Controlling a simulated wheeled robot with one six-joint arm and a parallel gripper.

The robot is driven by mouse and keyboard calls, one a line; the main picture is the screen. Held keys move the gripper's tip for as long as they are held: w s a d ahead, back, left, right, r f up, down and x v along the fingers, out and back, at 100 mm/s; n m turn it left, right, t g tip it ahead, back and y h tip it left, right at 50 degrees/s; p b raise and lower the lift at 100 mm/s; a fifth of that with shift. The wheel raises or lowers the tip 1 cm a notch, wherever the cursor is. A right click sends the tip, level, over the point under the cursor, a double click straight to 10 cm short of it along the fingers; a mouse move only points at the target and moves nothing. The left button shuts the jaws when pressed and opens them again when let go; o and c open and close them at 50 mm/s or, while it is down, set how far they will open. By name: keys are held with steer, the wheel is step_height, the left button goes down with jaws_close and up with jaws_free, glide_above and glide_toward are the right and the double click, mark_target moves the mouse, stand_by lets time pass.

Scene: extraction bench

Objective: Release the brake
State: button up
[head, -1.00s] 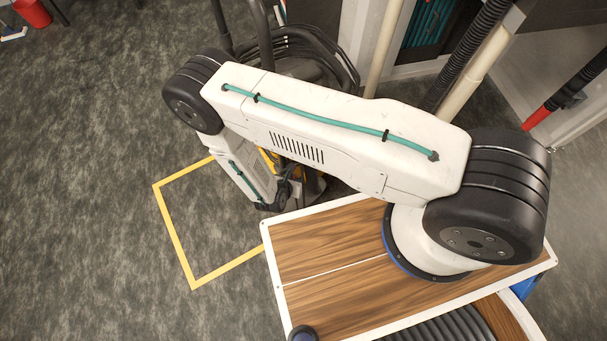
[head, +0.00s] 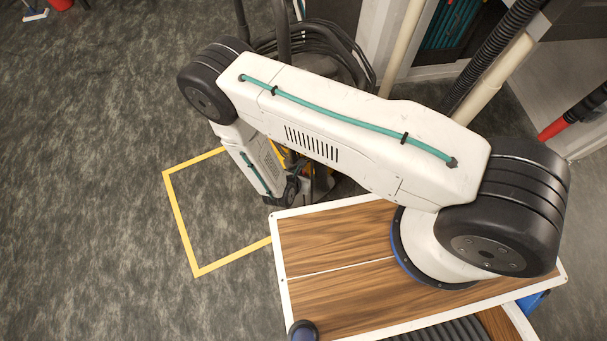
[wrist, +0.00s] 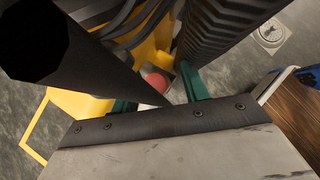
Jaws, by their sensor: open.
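A red round part (wrist: 157,82) shows in the wrist view, set on a pale mount of a yellow machine (wrist: 70,102). It may be the brake control, but I cannot tell for sure. My gripper (wrist: 154,86) is open, with its two teal fingers apart. The red part shows in the gap between the fingers; no contact is visible, and the distance left is unclear. In the head view my arm hides the gripper and the red part. Only bits of the yellow machine (head: 278,153) show there, behind my forearm.
A thick black tube (wrist: 75,60) crosses the left of the wrist view close to the gripper. A black ribbed hose (wrist: 225,30) runs on the right. Black coiled hoses (head: 335,45) lie behind the arm. A yellow floor outline (head: 180,225) surrounds bare carpet at the left.

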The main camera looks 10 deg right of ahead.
steer(key=v, duration=0.7)
steer(key=shift+s+a, duration=0.1)
steer(key=shift+a, duration=0.05)
stand_by(0.3)
